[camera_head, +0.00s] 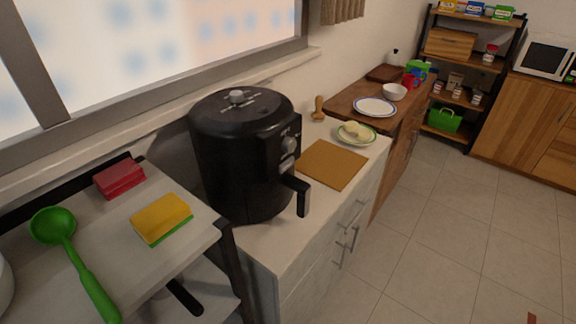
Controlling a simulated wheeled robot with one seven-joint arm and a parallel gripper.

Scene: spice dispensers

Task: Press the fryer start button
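The black air fryer (240,160) stands upright on the white counter, left of the picture's middle. Its handle (297,190) points toward the right front, and its basket looks closed. A control panel with silver knobs (289,146) is on its right-hand face. The start button cannot be made out at this size. My gripper is not in view.
A cutting board (332,164) and a plate with food (355,134) lie right of the fryer. A shelf at the left front holds a green ladle (70,252), a yellow sponge (161,219) and a red block (119,179). The tiled floor (440,240) at right is mostly clear.

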